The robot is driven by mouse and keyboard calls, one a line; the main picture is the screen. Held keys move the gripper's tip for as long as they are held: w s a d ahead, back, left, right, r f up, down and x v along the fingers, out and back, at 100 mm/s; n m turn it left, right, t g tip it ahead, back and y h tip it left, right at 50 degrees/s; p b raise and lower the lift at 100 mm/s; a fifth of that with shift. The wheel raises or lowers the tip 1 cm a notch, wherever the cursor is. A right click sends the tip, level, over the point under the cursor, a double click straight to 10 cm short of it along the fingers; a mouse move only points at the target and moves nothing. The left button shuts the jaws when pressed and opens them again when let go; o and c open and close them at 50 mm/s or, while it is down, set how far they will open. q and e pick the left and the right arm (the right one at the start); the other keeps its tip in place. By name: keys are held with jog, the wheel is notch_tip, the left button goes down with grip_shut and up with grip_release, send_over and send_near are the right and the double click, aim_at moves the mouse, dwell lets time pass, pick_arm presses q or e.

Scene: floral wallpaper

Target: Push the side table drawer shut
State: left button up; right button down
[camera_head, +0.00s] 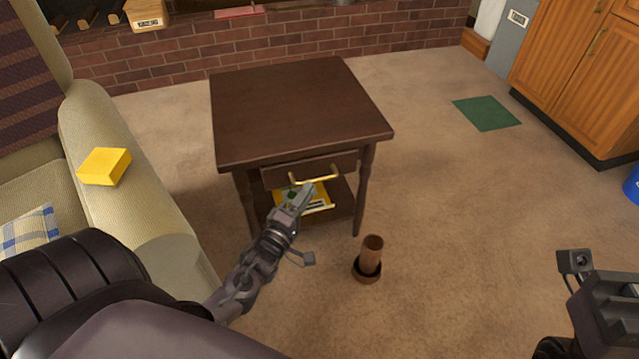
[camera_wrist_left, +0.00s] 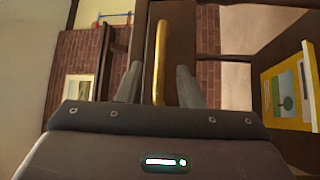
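The dark wooden side table (camera_head: 290,105) stands in the middle of the head view. Its drawer (camera_head: 278,177) is under the front edge of the top and appears to stick out a little. The drawer has a gold bar handle (camera_head: 325,177), which also shows in the left wrist view (camera_wrist_left: 161,50). My left gripper (camera_head: 303,190) is at the handle. In the left wrist view its fingers (camera_wrist_left: 159,88) are apart, with the handle between them; I cannot tell whether they touch it. My right gripper (camera_head: 605,300) is at the lower right, far from the table, and its fingertips are not clear.
A yellow picture book (camera_head: 318,204) lies on the table's lower shelf. A brown cylinder (camera_head: 371,255) in a round base stands on the carpet in front. A sofa (camera_head: 150,210) with a yellow box (camera_head: 104,166) is at left. The carpet at right is mostly clear.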

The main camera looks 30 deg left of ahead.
aim_at(310, 169)
pick_arm(q)
jog(key=shift+w+a+r+b, duration=0.1)
jog(key=shift+w+b, duration=0.1)
jog(key=shift+w, duration=0.7)
jog(key=shift+w+r+b, duration=0.15)
jog(key=shift+w+b, duration=0.05)
jog(key=shift+w, duration=0.65)
jog(key=shift+w+a+r+b, duration=0.1)
jog(key=shift+w+b, duration=0.1)
jog(key=shift+w, duration=0.7)
grip_shut()
jog(key=w+a, duration=0.2)
jog(key=a, duration=0.1)
jog(key=shift+w, duration=0.35)
jog(key=shift+a+r, duration=0.1)
jog(key=shift+a, duration=0.05)
